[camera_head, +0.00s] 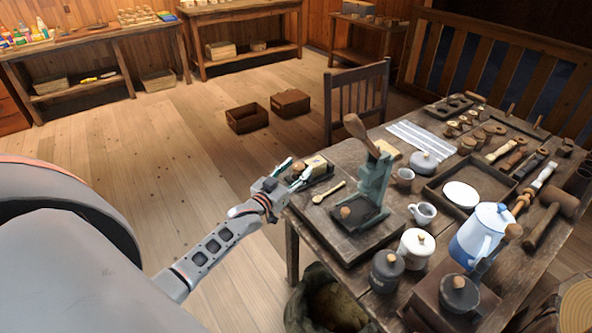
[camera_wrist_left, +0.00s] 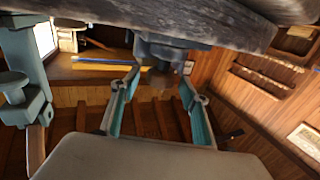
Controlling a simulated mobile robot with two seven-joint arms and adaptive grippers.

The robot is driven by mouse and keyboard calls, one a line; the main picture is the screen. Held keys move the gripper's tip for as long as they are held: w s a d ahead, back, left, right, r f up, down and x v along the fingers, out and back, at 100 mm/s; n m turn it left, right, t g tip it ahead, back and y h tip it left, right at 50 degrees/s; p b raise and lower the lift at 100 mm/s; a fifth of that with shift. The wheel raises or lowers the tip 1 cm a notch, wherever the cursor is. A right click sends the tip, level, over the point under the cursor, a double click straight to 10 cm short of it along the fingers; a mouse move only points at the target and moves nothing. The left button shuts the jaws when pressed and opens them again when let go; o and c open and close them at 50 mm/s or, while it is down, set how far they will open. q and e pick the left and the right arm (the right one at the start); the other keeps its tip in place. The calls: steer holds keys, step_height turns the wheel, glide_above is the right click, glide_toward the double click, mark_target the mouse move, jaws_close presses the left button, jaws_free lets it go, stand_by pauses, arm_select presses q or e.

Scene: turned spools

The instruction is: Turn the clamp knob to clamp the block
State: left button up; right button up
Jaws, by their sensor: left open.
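My left gripper (camera_head: 294,172) is open at the table's left edge, beside the small light wooden block (camera_head: 316,162), which sits on a dark base (camera_head: 322,174). In the left wrist view the two teal-lined fingers of the gripper (camera_wrist_left: 158,105) are spread apart. Between and beyond them a dark rounded fitting (camera_wrist_left: 170,48), seemingly the clamp knob, sits at the edge of a weathered grey plank; I see no finger touching it. In the head view I cannot make out the knob. My right gripper is not in view.
A green press with a wooden handle (camera_head: 374,186) stands close right of the block. A wooden spoon (camera_head: 328,192) lies in front. Mugs, jars and a blue-and-white pot (camera_head: 482,235) crowd the table's right.

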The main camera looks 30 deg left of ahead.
arm_select(q)
steer(key=c, duration=1.1)
